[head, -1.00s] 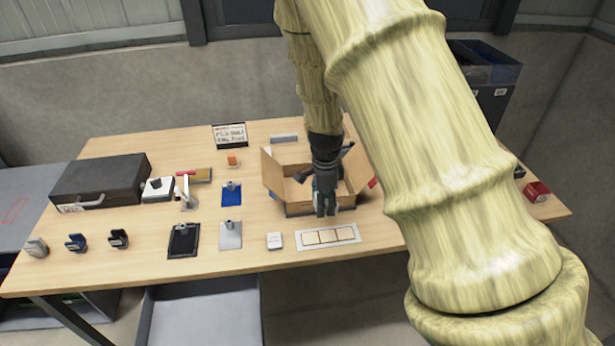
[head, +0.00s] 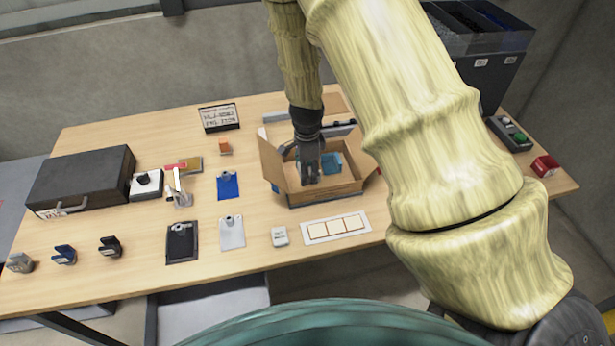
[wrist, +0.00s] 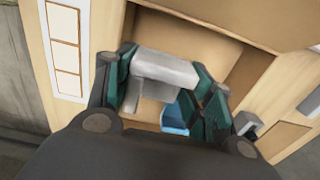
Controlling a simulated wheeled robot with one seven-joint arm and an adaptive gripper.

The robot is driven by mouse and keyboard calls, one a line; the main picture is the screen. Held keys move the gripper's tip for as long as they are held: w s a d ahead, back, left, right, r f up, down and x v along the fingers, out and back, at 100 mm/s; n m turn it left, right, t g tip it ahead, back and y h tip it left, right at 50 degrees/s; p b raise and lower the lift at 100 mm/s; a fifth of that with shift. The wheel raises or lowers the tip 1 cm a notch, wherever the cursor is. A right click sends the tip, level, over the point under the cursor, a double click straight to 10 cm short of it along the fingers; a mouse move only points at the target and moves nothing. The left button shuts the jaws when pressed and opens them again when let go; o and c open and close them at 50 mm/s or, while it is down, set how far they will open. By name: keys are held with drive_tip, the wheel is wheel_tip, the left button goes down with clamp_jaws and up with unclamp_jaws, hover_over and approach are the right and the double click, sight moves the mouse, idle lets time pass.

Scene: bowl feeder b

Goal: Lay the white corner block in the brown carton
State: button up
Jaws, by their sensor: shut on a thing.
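My gripper (head: 309,178) points down over the open brown carton (head: 325,197) in the head view, its tips within the carton's outline. In the wrist view my gripper (wrist: 166,76) is shut on the white corner block (wrist: 165,68), an L-shaped pale piece between the green finger pads. The block cannot be made out in the head view. The carton (wrist: 185,34) lies beyond the fingers in the wrist view, its flaps spread. A light-blue item (head: 333,163) is inside the carton; it also shows in the wrist view (wrist: 177,114). How high the block is above the carton floor is unclear.
A white strip with square outlines (head: 335,229) and a small white box (head: 280,236) lie in front of the carton. A red box (head: 545,165) sits at the right edge.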

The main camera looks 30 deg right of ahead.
drive_tip(key=shift+w+a+f, duration=0.15)
drive_tip(key=shift+w+f, duration=0.75)
drive_tip(key=shift+f, duration=0.15)
drive_tip(key=shift+w+f, duration=0.15)
drive_tip(key=shift+f, duration=0.1)
drive_tip(key=shift+s+f+p, duration=0.45)
drive_tip(key=shift+s, duration=0.05)
drive_tip(key=shift+w+f+p, duration=0.15)
drive_tip(key=shift+f, duration=0.55)
drive_tip(key=shift+w+f+p, duration=0.15)
drive_tip(key=shift+f, duration=0.5)
drive_tip(key=shift+s+r, duration=0.1)
drive_tip(key=shift+s, duration=0.2)
drive_tip(key=o, duration=0.6)
drive_tip(key=shift+w, duration=0.15)
drive_tip(key=shift+c, duration=0.2)
drive_tip(key=shift+r+b, duration=1.55)
drive_tip(key=shift+r, duration=4.55)
